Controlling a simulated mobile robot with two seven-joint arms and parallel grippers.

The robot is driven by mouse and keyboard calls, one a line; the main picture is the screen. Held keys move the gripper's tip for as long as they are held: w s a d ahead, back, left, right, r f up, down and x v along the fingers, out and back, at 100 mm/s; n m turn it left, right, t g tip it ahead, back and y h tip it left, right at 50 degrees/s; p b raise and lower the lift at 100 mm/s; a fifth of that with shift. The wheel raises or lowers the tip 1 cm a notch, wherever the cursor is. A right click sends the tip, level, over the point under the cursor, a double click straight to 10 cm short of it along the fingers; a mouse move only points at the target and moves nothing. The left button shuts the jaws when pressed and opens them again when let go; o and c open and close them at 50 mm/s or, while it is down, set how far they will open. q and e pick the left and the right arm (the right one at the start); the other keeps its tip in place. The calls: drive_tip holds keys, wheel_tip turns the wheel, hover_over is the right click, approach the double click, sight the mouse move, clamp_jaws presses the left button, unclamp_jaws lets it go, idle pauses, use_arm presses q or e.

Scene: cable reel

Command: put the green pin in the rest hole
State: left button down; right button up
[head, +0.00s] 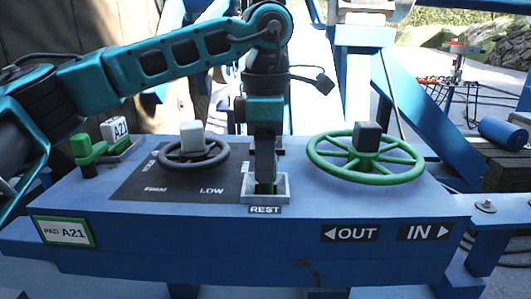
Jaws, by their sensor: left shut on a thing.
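My left gripper (265,181) points straight down over the rest hole's grey housing (282,197) at the front middle of the blue console. It is shut on the green pin (265,188), of which only a little green shows below the fingers, inside the housing's rim. The hole itself and the pin's lower end are hidden, so I cannot tell how deep the pin sits. A label "REST" (265,210) is on the front below the housing. My right gripper is not in view.
A dark handwheel (195,161) with a pale knob stands left of my gripper, and a green handwheel (366,158) with a dark knob stands right. The blue console (350,205) is clear in front.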

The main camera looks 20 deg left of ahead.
use_arm(q)
drive_tip(key=shift+f, duration=0.15)
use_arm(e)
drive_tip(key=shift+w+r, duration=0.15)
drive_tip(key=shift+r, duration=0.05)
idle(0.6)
use_arm(q)
drive_tip(key=c, duration=0.5)
unclamp_jaws()
wheel_tip(320, 180, up, 13)
drive_tip(key=p, duration=0.2)
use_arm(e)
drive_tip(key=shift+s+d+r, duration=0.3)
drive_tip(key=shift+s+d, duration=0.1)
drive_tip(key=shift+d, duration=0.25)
use_arm(q)
drive_tip(key=shift+s+f, duration=0.1)
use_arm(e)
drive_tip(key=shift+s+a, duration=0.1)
